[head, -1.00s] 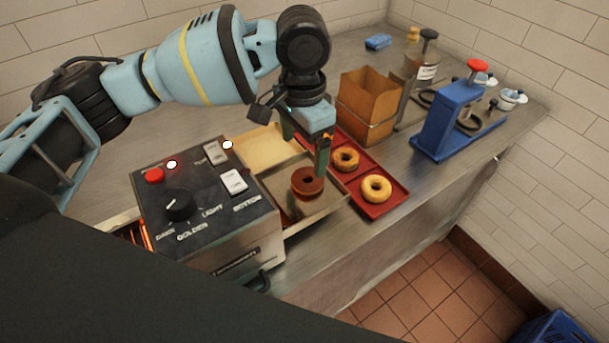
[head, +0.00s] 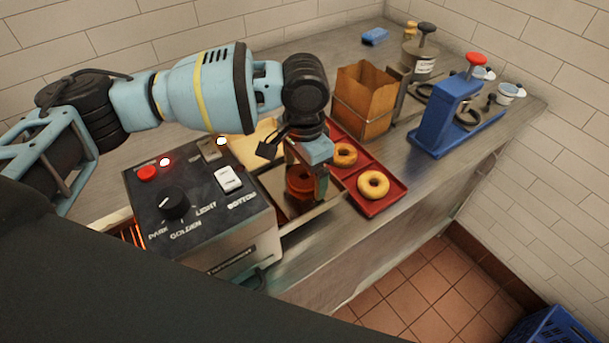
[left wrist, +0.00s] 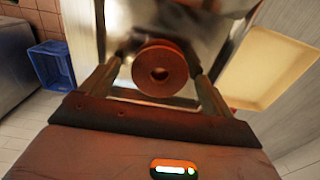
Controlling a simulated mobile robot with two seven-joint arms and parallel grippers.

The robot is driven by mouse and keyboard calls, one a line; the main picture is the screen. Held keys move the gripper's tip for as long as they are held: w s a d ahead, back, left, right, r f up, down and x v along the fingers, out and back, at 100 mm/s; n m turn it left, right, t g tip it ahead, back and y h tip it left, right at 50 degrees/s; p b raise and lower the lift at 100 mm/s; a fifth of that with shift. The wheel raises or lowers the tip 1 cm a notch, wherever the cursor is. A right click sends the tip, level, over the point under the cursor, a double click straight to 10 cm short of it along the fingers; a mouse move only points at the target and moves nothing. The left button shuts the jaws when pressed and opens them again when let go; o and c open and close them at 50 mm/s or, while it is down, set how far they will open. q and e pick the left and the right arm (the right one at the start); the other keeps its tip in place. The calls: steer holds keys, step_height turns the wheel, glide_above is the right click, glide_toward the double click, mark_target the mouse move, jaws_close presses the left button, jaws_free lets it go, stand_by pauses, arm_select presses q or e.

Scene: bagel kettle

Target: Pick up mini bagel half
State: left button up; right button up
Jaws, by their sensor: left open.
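A dark toasted mini bagel half (head: 301,180) lies in the metal outlet tray (head: 318,208) of the toaster. My left gripper (head: 307,183) is open and lowered over the tray, above or around the bagel half. In the left wrist view its fingers (left wrist: 157,75) stand on either side of the bagel half, with a small gap visible at each side. My right gripper is not in view.
The toaster control box (head: 205,205) stands left of the tray. A red tray (head: 382,205) with two lighter bagels (head: 373,184) lies right of it. A brown paper bag (head: 364,98) and a blue slicer-like device (head: 447,115) stand farther back.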

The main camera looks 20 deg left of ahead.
arm_select(q)
steer(key=shift+c, duration=0.2)
steer(key=c, duration=1)
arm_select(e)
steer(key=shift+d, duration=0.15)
arm_select(q)
steer(key=shift+r, duration=0.2)
steer(key=shift+r, duration=0.65)
step_height(320, 180, up, 2)
steer(key=shift+s+d+r, duration=0.1)
steer(key=shift+s, duration=0.05)
steer(key=shift+s+d+r+p, duration=0.3)
steer(key=shift+s+d, duration=0.85)
steer(key=shift+s, duration=1.2)
steer(key=shift+s+d+r+p, duration=0.1)
steer(key=shift+s+d+p, duration=0.25)
steer(key=shift+s+d, duration=1.4)
steer(key=shift+s+d+r+p, duration=0.2)
steer(key=shift+s+d+p, duration=0.25)
steer(key=shift+s, duration=2.45)
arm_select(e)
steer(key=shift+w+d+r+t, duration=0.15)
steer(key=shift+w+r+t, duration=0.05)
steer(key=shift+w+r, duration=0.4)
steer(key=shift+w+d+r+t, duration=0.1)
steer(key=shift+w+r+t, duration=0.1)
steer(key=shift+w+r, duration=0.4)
